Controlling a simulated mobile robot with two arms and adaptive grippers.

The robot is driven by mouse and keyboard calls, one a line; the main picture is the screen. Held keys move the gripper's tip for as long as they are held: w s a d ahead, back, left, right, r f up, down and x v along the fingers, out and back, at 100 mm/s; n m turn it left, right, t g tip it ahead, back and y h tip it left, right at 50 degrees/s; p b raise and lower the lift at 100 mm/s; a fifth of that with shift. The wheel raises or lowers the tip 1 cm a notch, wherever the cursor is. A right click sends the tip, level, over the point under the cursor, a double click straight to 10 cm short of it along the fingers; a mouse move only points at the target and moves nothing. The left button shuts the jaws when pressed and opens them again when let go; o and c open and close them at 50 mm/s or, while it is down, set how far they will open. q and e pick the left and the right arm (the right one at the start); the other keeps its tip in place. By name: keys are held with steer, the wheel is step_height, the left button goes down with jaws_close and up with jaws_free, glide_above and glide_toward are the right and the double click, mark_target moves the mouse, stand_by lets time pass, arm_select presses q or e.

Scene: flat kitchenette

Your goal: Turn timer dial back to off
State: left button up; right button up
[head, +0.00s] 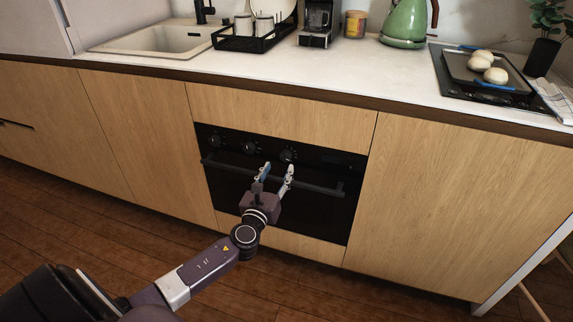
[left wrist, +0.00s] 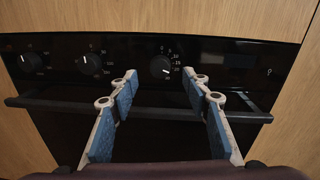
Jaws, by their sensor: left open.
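The timer dial (head: 288,156) is the rightmost of three round black knobs on the black oven's control panel. In the left wrist view the dial (left wrist: 161,67) has white numbers above and to its right, and its white pointer mark seems to point to the lower right. My left gripper (head: 277,171) is open and empty in front of the oven, near the handle. In the left wrist view its blue-padded fingers (left wrist: 160,76) are spread on either side of the dial, which shows between the tips; I see no contact. My right gripper is not in view.
The oven handle (head: 320,187) runs across below the knobs, close to my fingers. Two other knobs (head: 214,141) (head: 250,147) sit to the left. Wooden cabinet fronts flank the oven. The counter above holds a dish rack (head: 255,43), a green kettle (head: 405,22) and a tray with white buns (head: 455,66).

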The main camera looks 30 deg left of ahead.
mark_target(285, 158)
arm_select(q)
steer(key=b+x, duration=0.1)
steer(key=x, duration=0.4)
steer(key=shift+w+f, duration=0.1)
steer(key=shift+w+a, duration=0.2)
steer(key=shift+w, duration=0.4)
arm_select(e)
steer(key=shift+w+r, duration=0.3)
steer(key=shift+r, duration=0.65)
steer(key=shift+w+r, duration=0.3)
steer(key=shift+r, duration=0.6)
arm_select(q)
steer(key=shift+c, duration=0.7)
steer(key=c, duration=1)
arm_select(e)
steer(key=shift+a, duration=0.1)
